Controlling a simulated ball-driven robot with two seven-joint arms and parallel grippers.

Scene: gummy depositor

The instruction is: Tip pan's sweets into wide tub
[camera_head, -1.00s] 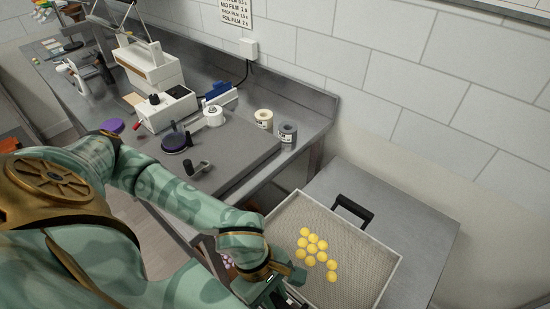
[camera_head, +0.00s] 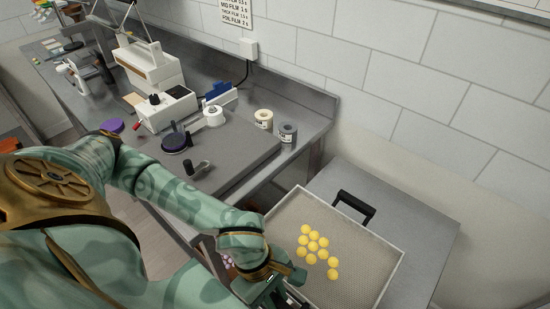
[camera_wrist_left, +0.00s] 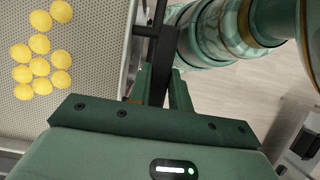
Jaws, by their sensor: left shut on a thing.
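The pan (camera_head: 370,285) is a shallow light tray with a mesh-like floor, at the lower right of the head view. Several yellow sweets (camera_head: 313,245) lie in a loose group on its left half. A black handle (camera_head: 354,205) stands at its far side. My left gripper (camera_head: 275,286) is at the pan's near left side. In the left wrist view the gripper (camera_wrist_left: 165,95) is shut on a dark handle bar (camera_wrist_left: 161,62) beside the pan's edge. I cannot make out a wide tub for certain. My right gripper is not in view.
A grey table (camera_head: 425,225) lies under and beyond the pan. Pinkish pieces (camera_head: 228,262) show low beside my forearm, mostly hidden.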

